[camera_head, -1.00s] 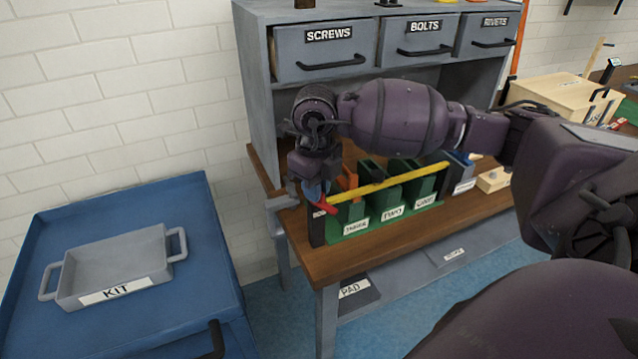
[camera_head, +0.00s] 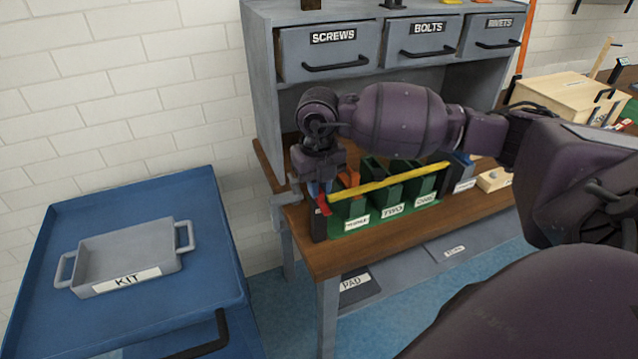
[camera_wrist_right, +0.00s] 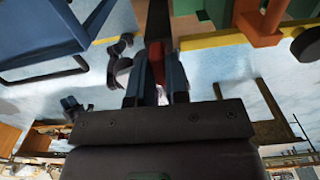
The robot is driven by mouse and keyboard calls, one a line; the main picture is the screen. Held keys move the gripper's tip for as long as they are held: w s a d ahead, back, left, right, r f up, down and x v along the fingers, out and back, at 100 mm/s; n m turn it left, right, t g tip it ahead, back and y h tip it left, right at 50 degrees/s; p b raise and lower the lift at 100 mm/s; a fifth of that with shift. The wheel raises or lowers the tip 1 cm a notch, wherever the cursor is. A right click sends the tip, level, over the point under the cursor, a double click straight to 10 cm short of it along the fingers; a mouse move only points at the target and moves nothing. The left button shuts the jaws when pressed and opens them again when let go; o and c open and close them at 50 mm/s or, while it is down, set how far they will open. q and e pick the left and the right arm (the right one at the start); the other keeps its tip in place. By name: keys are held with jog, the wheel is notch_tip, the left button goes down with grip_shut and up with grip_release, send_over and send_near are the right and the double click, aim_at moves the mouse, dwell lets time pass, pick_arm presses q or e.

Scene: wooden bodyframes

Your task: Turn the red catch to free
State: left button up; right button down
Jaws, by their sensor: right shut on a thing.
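The red catch (camera_head: 323,205) is at the left end of the yellow bar (camera_head: 400,178), above a dark post (camera_head: 318,228). The bar runs across the front of several green bins (camera_head: 385,205) on the wooden bench. My right gripper (camera_head: 318,188) is over the catch, with its blue fingers closed on it. In the right wrist view the red catch (camera_wrist_right: 156,62) sits between the two blue fingertips (camera_wrist_right: 157,82). The fingers and wrist hide part of the catch. My left gripper is not in view.
A grey shelf unit with drawers (camera_head: 335,52) stands behind the bench (camera_head: 350,255). A blue cart (camera_head: 205,265) carries a grey KIT tray (camera_head: 130,258) on the left. A wooden box (camera_head: 560,95) is at the far right. My right arm spans in front of the shelf.

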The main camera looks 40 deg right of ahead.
jog(key=c, duration=1.1)
grip_release()
notch_tip(320, 180, up, 11)
jog(key=shift+f+p, duration=0.1)
jog(key=shift+p, duration=0.25)
